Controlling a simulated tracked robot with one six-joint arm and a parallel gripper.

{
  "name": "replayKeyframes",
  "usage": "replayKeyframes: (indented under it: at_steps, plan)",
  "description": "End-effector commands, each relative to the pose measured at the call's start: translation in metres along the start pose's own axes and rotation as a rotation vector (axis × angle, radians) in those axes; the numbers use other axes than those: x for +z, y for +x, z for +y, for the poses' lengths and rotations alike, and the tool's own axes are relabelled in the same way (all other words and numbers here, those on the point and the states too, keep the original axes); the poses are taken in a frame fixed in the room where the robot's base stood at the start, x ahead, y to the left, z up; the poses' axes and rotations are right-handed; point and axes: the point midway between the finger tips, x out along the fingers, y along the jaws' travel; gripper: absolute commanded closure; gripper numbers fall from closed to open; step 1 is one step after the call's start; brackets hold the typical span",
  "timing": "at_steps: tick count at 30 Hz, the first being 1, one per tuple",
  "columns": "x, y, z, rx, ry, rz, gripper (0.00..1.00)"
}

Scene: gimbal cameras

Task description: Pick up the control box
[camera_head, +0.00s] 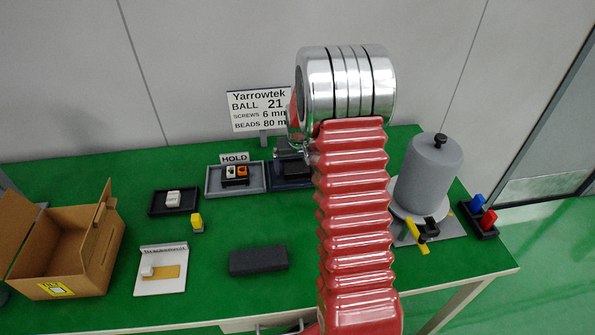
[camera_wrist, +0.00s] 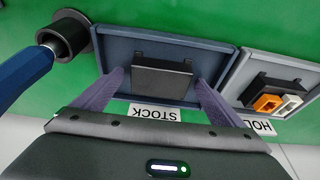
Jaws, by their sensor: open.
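A dark, flat-faced box (camera_wrist: 162,80), which I take as the control box, lies in a blue-grey tray (camera_wrist: 180,36) with a STOCK label (camera_wrist: 155,112). My gripper (camera_wrist: 160,88) is open over this tray in the wrist view. Its two purple-grey fingers stand apart, one to each side of the box. I cannot tell whether they touch it or how far above it they are. In the head view the box (camera_head: 297,170) and tray (camera_head: 276,181) are partly behind my red arm, and my gripper is mostly hidden.
The HOLD tray (camera_head: 255,189) beside it holds a black holder with white and orange pieces. In the wrist view a blue handle (camera_wrist: 22,75) stands by a black cup (camera_wrist: 70,35). A cardboard box (camera_head: 70,245), a dark block (camera_head: 258,261) and a grey cylinder (camera_head: 428,175) stand on the green table.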

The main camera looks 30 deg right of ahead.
Motion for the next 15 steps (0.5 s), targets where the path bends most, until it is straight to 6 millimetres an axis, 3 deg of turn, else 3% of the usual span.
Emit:
replayKeyframes:
  at_steps: [4, 15]
  plan:
    - [0.0, -0.0002, 0.0001, 0.0, 0.0, 0.0, 0.09]
    - [0.0, -0.0002, 0.0, 0.0, 0.0, 0.0, 0.35]
